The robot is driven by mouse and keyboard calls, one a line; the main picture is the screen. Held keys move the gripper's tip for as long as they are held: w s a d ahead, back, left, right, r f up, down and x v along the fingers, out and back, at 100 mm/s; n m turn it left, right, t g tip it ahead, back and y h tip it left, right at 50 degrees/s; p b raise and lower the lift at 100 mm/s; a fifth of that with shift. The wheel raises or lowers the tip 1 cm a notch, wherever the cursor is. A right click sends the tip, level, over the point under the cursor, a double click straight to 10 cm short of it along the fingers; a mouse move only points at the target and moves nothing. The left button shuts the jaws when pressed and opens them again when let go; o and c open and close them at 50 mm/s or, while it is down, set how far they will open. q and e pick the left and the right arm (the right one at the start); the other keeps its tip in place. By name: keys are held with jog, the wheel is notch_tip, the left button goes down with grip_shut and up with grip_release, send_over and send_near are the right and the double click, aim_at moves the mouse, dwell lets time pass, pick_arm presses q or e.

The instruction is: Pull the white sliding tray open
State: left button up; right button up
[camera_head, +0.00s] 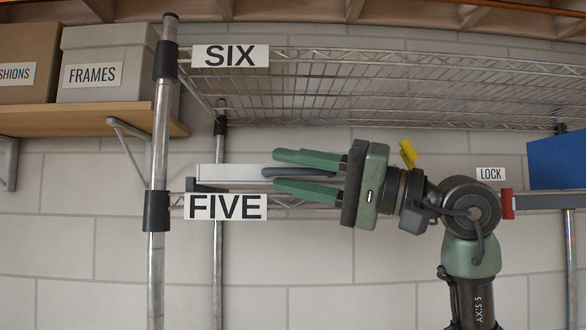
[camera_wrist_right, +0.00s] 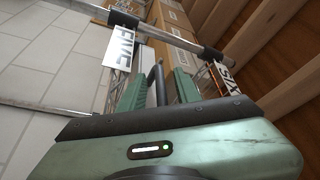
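The white sliding tray (camera_head: 228,173) sits at the shelf level marked FIVE, and I see its pale long face. Its dark bar handle (camera_head: 296,171) runs along that face; it also shows in the wrist view (camera_wrist_right: 158,86). My right gripper (camera_head: 278,172) comes in from the right with its green fingers apart, one above and one below the handle. In the wrist view the handle lies between the two fingers (camera_wrist_right: 156,90), with gaps on both sides. The gripper hides the tray's right part. My left gripper is not in view.
A wire shelf (camera_head: 370,90) marked SIX is above, with a metal post (camera_head: 160,130) at left. A red latch (camera_head: 508,204) by a LOCK label (camera_head: 490,174) and a blue bin (camera_head: 558,160) are at right. Boxes (camera_head: 108,62) stand on a wooden shelf at upper left.

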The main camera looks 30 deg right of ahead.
grip_shut()
dwell(1.3)
